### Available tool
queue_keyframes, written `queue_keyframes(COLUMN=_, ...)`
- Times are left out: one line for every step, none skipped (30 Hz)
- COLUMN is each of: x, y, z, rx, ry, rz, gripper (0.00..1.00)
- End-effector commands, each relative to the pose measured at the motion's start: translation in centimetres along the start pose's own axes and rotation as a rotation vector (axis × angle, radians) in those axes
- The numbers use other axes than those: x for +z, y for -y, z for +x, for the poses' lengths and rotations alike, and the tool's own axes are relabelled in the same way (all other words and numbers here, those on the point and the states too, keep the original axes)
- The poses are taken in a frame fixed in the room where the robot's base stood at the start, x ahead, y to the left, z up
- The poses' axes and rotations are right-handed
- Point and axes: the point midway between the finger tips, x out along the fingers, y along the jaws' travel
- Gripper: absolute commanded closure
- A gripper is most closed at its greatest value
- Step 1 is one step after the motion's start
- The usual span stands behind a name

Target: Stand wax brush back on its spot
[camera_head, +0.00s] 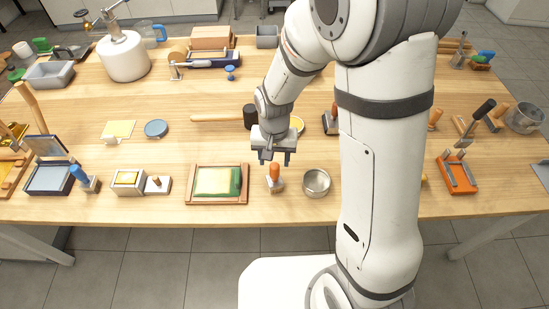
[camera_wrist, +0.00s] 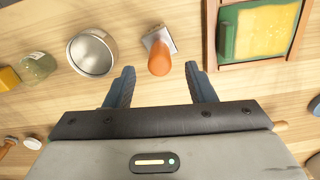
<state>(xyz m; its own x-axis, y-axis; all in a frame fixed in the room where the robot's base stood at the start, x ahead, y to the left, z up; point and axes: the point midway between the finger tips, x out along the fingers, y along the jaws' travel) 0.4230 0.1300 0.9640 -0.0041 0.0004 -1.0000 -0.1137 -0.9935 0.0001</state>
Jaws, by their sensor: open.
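An orange-handled tool with a pale block-like base, which looks like the wax brush (camera_head: 275,175), stands upright near the table's front edge. It also shows in the wrist view (camera_wrist: 160,58), handle toward the camera. My gripper (camera_head: 275,159) is open and empty, fingers pointing down, above the table and close to the handle. In the wrist view the handle lies ahead of the gap between my two fingertips (camera_wrist: 163,78), apart from both. I cannot make out a marked spot for the brush.
A wooden frame with a green and yellow panel (camera_head: 216,184) lies just left of the brush. A metal bowl (camera_head: 316,182) stands just right of it. A dark-headed mallet (camera_head: 222,118) lies behind my gripper. Several other tools crowd the table's left and right sides.

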Motion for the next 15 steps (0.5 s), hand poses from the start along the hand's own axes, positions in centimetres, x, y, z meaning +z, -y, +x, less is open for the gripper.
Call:
queue_keyframes(x=-0.02, y=0.00, z=-0.75, rx=0.000, ry=-0.001, rz=0.000, gripper=0.50)
queue_keyframes(x=-0.02, y=0.00, z=-0.99, rx=0.000, ry=-0.001, rz=0.000, gripper=0.50)
queue_keyframes(x=-0.02, y=0.00, z=-1.26, rx=0.000, ry=-0.001, rz=0.000, gripper=0.50)
queue_keyframes(x=-0.02, y=0.00, z=-1.43, rx=0.000, ry=-0.001, rz=0.000, gripper=0.50)
queue_keyframes(x=-0.02, y=0.00, z=-1.54, rx=0.000, ry=-0.001, rz=0.000, gripper=0.50)
queue_keyframes(x=-0.02, y=0.00, z=-1.62, rx=0.000, ry=0.000, rz=0.000, gripper=0.50)
queue_keyframes(x=-0.01, y=0.00, z=-1.63, rx=0.000, ry=0.000, rz=0.000, gripper=0.50)
queue_keyframes(x=-0.01, y=0.00, z=-1.61, rx=0.000, ry=0.000, rz=0.000, gripper=0.50)
queue_keyframes(x=-0.01, y=0.00, z=-1.57, rx=0.000, ry=0.000, rz=0.000, gripper=0.50)
queue_keyframes(x=-0.01, y=0.00, z=-1.54, rx=0.000, ry=0.000, rz=0.000, gripper=0.50)
queue_keyframes(x=-0.01, y=0.00, z=-1.53, rx=0.000, ry=0.000, rz=0.000, gripper=0.50)
queue_keyframes(x=-0.01, y=-0.01, z=-1.53, rx=0.000, ry=0.000, rz=0.000, gripper=0.50)
queue_keyframes(x=-0.01, y=-0.01, z=-1.52, rx=0.000, ry=0.000, rz=0.000, gripper=0.50)
queue_keyframes(x=-0.01, y=-0.01, z=-1.52, rx=0.000, ry=0.000, rz=0.000, gripper=0.50)
queue_keyframes(x=-0.01, y=-0.01, z=-1.52, rx=0.000, ry=0.000, rz=0.000, gripper=0.50)
